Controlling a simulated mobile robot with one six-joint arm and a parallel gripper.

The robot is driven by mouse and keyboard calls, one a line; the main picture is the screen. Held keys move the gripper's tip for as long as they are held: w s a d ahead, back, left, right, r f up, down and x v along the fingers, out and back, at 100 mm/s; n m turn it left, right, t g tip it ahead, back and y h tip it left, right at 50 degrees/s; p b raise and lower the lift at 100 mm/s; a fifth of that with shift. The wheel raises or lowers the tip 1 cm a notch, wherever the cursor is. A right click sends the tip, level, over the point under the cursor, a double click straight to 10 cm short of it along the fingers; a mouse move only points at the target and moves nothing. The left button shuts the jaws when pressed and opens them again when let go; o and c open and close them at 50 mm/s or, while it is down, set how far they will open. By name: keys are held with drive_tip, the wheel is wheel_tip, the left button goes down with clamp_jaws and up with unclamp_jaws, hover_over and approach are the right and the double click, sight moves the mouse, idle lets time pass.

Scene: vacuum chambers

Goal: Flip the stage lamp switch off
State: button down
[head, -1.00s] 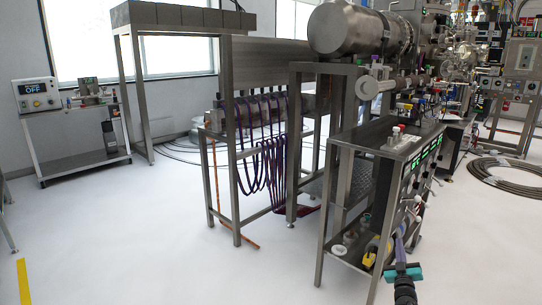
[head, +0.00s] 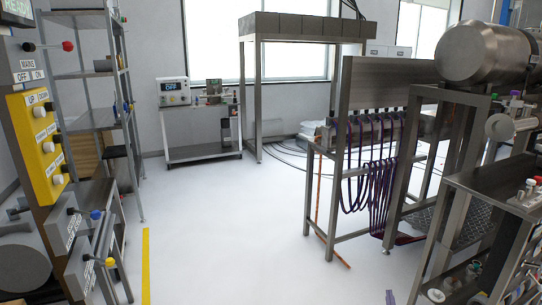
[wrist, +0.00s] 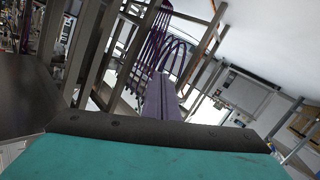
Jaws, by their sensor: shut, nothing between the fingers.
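No switch in view can be read as the stage lamp switch; the labels on the left panels are too small to tell. A grey panel marked MAINS (head: 25,65) has OFF and ON labels and a lever with a red knob (head: 68,46). Below it is a yellow box (head: 40,140) with several white knobs. Lower grey boxes carry levers with a blue knob (head: 96,214) and a yellow knob (head: 110,262). My gripper (wrist: 158,80) shows in the wrist view with its purple fingers together and empty. Only a purple tip shows at the head view's bottom edge.
A cart (head: 202,152) at the back holds an instrument with an OFF display (head: 174,91). A metal rack with hanging purple hoses (head: 368,185) and a steel bench (head: 490,195) stand right. A shelf (head: 92,118) stands left. White floor (head: 230,230) in the middle is clear.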

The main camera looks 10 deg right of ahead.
drive_tip(key=s+a+f+n+g+y+p, duration=0.1)
drive_tip(key=s+a+f+g+p, duration=0.15)
drive_tip(key=a, duration=0.55)
drive_tip(key=s+a+f+g+y+p, duration=0.1)
drive_tip(key=s+a+f+y+p, duration=0.15)
drive_tip(key=a, duration=0.65)
drive_tip(key=s+a+f+n+g+y+p, duration=0.15)
drive_tip(key=a+f, duration=0.25)
drive_tip(key=a, duration=0.4)
drive_tip(key=s+a+f+g+p, duration=0.4)
drive_tip(key=s+a+g, duration=0.2)
drive_tip(key=s+a, duration=0.4)
drive_tip(key=s+a+r+m+g+y, duration=0.1)
drive_tip(key=s+g, duration=0.8)
drive_tip(key=s, duration=1.7)
drive_tip(key=shift+a+r, duration=0.65)
drive_tip(key=shift+a, duration=0.2)
drive_tip(key=shift+d+m, duration=0.1)
drive_tip(key=shift+m, duration=0.15)
